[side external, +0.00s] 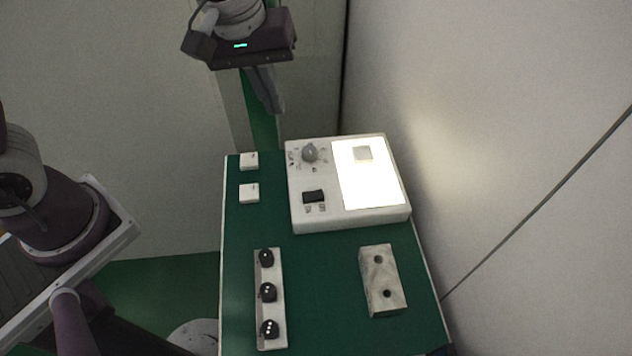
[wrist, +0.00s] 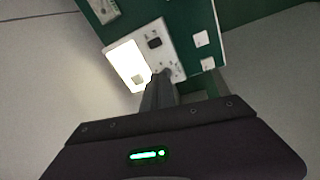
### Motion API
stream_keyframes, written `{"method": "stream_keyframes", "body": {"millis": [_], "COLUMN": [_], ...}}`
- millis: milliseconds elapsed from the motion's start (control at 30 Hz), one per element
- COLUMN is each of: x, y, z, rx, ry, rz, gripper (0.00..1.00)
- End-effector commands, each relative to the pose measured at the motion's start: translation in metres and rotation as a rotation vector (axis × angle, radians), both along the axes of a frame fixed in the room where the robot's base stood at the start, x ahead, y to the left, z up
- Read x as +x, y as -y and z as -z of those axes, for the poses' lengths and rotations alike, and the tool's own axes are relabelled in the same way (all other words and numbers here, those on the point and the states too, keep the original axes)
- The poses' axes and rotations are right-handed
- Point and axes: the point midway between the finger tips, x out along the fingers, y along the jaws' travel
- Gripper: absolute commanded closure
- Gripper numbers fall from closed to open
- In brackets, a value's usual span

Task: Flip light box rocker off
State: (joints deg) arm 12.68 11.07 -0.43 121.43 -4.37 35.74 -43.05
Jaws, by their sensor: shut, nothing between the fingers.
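The light box (side external: 350,219) is a white unit at the back of the green table, with its panel (side external: 372,186) glowing bright. Its black rocker (side external: 313,196) sits on the left part of the top face, below a grey knob (side external: 310,152). In the wrist view the rocker (wrist: 155,43) shows clear of my fingers, and the lit panel (wrist: 124,67) is to its left. My gripper (side external: 273,108) is shut and empty, above and behind the box's left end. In the wrist view the gripper (wrist: 161,76) overlaps the box's near edge and hides part of it.
Two small white blocks (side external: 249,193) (side external: 249,160) lie left of the box. A pale strip with black knobs (side external: 268,292) and a grey block with two holes (side external: 383,290) lie in front. A small light square (side external: 362,154) rests on the panel. A wall stands close on the right.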

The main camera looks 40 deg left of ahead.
Motion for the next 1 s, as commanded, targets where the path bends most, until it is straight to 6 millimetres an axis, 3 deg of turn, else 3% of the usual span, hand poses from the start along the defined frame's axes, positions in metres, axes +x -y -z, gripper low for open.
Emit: {"method": "stream_keyframes", "body": {"millis": [33, 100, 200, 333, 667, 767, 1000], "x": [0.009, 0.019, 0.027, 0.03, 0.03, 0.031, 0.035], "y": [0.011, 0.022, 0.033, 0.039, 0.038, 0.039, 0.043], "z": [0.022, 0.045, 0.069, 0.082, 0.085, 0.097, 0.148], "rx": [-0.006, -0.015, -0.02, -0.022, -0.022, -0.021, -0.02], "ry": [-0.039, -0.074, -0.106, -0.121, -0.123, -0.126, -0.127], "rz": [-0.042, -0.103, -0.165, -0.197, -0.199, -0.199, -0.199], "gripper": [1.0, 1.0, 1.0, 1.0, 1.0, 1.0, 1.0]}}
